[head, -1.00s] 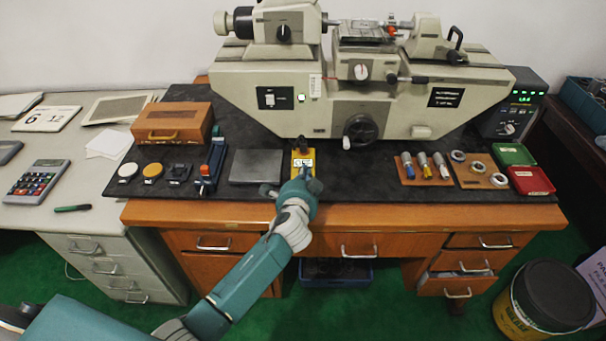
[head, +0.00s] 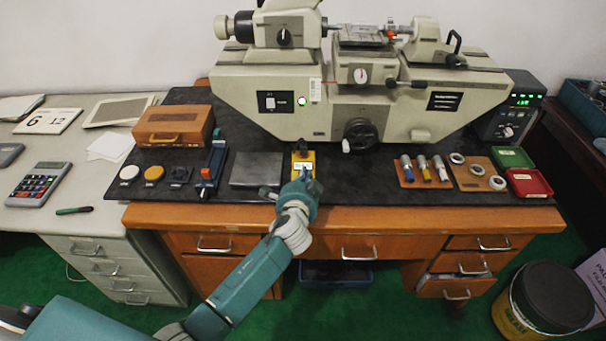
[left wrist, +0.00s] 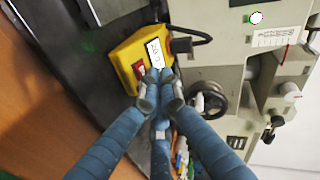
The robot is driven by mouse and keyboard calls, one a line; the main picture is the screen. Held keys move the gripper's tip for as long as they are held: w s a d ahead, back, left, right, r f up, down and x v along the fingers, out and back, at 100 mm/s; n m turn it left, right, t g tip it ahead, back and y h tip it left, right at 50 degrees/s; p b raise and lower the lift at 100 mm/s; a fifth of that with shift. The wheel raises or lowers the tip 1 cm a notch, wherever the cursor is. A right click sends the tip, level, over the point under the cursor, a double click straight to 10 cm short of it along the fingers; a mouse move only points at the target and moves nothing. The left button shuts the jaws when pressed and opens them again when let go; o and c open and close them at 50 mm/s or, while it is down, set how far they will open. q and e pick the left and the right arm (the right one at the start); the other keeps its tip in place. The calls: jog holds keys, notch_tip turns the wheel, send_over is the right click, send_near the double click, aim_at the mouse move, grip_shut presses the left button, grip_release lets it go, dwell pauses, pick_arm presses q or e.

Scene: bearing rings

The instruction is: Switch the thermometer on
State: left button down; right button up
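The thermometer (head: 303,158) is a small yellow box on the dark bench mat, in front of the big grey machine. In the left wrist view the thermometer (left wrist: 128,52) has a white display (left wrist: 158,53) with dark characters, and a red button (left wrist: 139,69) beside the display. My left gripper (head: 304,176) is at the near end of the thermometer. In the left wrist view, the fingertips of my left gripper (left wrist: 159,78) are drawn together with nothing between them, close to the display's near edge. I cannot tell whether they touch the box. My right gripper is not in view.
The grey measuring machine (head: 360,95) stands behind, with its handwheel (head: 361,134) right of the thermometer. A flat grey plate (head: 257,168) lies to the left. A wooden tray (head: 478,173) with rings is at the right. The mat between thermometer and right-hand holders is clear.

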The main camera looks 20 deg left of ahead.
pick_arm(q)
jog(key=shift+s+r+p, duration=0.25)
jog(key=shift+r+p, duration=0.45)
jog(key=shift+p, duration=0.1)
jog(key=r+p, duration=0.1)
jog(key=s+r+p, duration=0.2)
jog(key=p, duration=0.1)
jog(key=shift+d+r, duration=0.35)
jog(key=shift+r, duration=0.05)
